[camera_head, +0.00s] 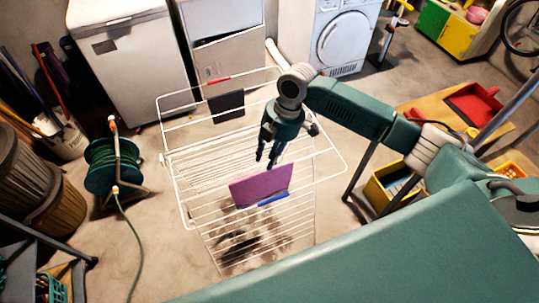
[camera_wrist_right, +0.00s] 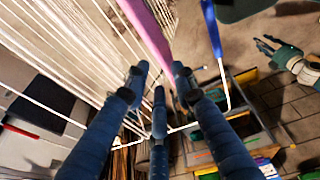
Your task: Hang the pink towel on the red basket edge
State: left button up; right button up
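The pink towel (camera_head: 262,186), purplish in this light, hangs over the front part of a white drying rack, with a blue clip (camera_head: 272,199) on the rack beside it. My right gripper (camera_head: 268,158) points down just above and behind the towel. In the right wrist view its fingers (camera_wrist_right: 159,80) are spread and hold nothing; the towel (camera_wrist_right: 147,30) runs edge-on just beyond them. A red tray-like container (camera_head: 472,105) on the wooden table at right may be the red basket. What looks like my left gripper (camera_wrist_right: 268,46) shows small in the right wrist view.
The white drying rack (camera_head: 183,205) also carries a dark cloth (camera_head: 226,104) with a red clip. A yellow crate (camera_head: 380,195) stands under the wooden table (camera_head: 440,99). A hose reel (camera_head: 112,165) stands at left. Floor is clear between reel and rack.

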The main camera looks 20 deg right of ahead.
aim_at(262, 173)
jog(key=b+x, duration=0.4)
jog(key=shift+f, duration=0.25)
jog(key=shift+b+x, duration=0.85)
jog(key=shift+x, duration=1.5)
grip_shut()
notch_tip(262, 173, up, 9)
jog(key=p, duration=0.8)
jog(key=shift+w+r+p, duration=0.1)
jog(key=shift+r+p, duration=0.05)
jog(key=shift+p, duration=0.25)
